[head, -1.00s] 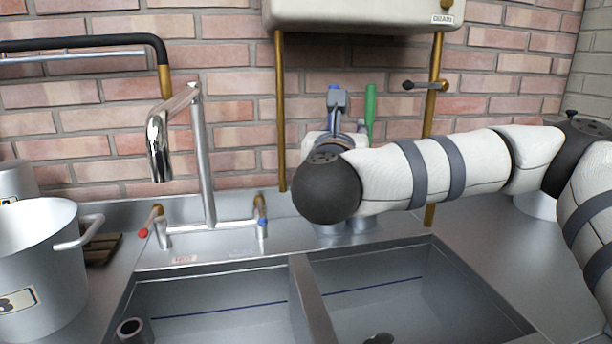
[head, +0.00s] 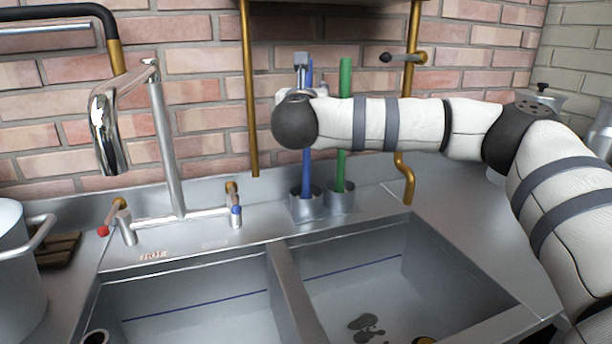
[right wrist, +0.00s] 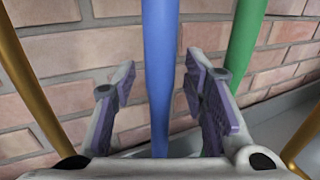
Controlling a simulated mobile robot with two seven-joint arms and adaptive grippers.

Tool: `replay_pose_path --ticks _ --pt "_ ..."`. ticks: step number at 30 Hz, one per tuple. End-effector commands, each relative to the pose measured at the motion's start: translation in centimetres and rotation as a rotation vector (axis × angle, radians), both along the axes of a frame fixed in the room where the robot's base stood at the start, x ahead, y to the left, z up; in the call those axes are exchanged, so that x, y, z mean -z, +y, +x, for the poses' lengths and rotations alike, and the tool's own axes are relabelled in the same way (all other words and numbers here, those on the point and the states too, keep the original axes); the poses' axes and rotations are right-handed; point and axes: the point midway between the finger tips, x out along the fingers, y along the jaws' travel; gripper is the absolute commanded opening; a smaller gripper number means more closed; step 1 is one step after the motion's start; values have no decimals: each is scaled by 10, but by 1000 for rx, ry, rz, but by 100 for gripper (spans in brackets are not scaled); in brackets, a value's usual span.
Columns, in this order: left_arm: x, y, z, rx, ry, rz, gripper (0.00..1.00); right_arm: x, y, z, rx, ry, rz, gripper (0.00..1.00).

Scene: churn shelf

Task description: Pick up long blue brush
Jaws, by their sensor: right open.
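The long blue brush (head: 306,172) stands upright in a metal cup (head: 307,205) behind the sink, by the brick wall. My right arm crosses in front of its handle in the head view. In the right wrist view the blue handle (right wrist: 159,40) runs between the two purple-padded fingers of my right gripper (right wrist: 158,76). The fingers are spread, with a gap on each side of the handle. In the head view the gripper is mostly hidden behind my arm. The brush's lower end is hidden in the cup. My left gripper is out of view.
A green-handled brush (head: 341,170) stands in a second cup (head: 339,200) just to the right. Brass pipes (head: 249,100) run down the wall on both sides. A faucet (head: 165,140) stands to the left. The double sink (head: 285,290) lies in front, and a pot (head: 20,270) is far left.

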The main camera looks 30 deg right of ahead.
Motion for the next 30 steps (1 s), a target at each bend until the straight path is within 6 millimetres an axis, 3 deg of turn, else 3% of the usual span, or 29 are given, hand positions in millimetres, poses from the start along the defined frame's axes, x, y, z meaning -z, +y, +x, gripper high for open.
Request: replay_pose_path --ticks 2,3,8,22,30 --pt "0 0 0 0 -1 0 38 -1 0 0 0 -1 0 40" --pt "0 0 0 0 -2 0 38 -1 0 -1 0 -1 0 36" --pt "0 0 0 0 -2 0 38 -1 0 -1 0 -1 0 0" --pt "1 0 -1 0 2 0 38 -6 1 -3 0 -2 1 0" --pt "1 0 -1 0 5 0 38 -48 1 -5 1 -6 1 0"
